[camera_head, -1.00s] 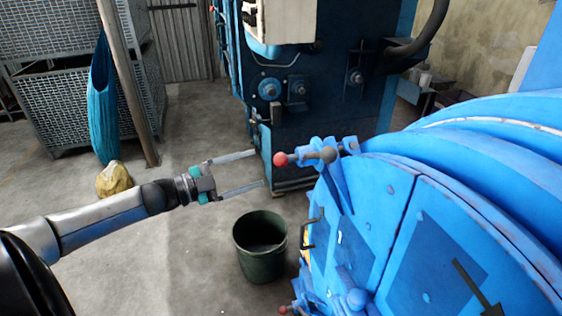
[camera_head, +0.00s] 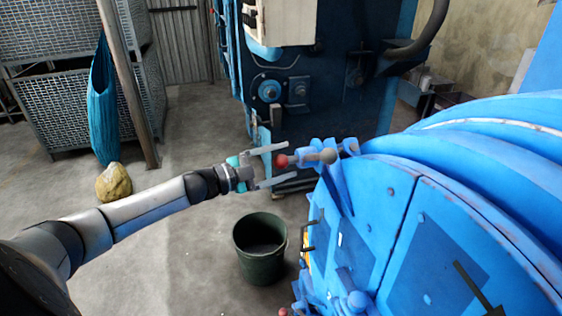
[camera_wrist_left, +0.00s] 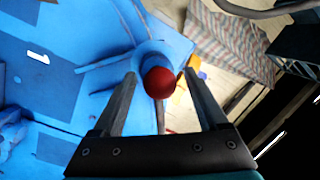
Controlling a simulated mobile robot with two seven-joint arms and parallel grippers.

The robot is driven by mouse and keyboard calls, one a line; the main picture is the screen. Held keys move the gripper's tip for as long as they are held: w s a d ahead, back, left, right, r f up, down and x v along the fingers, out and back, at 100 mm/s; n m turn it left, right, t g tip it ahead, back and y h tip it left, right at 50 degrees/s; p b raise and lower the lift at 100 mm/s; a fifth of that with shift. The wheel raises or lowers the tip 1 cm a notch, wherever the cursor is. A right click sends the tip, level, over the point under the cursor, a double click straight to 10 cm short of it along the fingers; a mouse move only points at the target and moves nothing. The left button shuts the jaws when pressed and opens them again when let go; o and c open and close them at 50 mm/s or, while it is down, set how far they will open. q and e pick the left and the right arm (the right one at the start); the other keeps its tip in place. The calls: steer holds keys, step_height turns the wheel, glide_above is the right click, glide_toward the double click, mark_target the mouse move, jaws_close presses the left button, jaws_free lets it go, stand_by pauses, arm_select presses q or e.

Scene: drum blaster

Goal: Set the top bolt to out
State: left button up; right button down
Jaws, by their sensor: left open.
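The top bolt (camera_head: 318,156) is a grey rod with a red ball end (camera_head: 281,160), held in a blue bracket at the upper edge of the round blue door (camera_head: 380,225). My left gripper (camera_head: 278,165) is open, with one finger above and one below the level of the red ball. In the left wrist view the red ball (camera_wrist_left: 159,82) shows between the two open fingers (camera_wrist_left: 158,95), with a visible gap on each side. The bolt's rod is hidden behind the ball there. My right gripper is not in view.
A dark green bucket (camera_head: 260,248) stands on the floor below my left gripper. A dark blue machine (camera_head: 330,100) stands behind the bolt. A second red ball (camera_head: 284,311) shows low on the door.

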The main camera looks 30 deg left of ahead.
arm_select(q)
jaws_close()
stand_by(0.7)
stand_by(0.8)
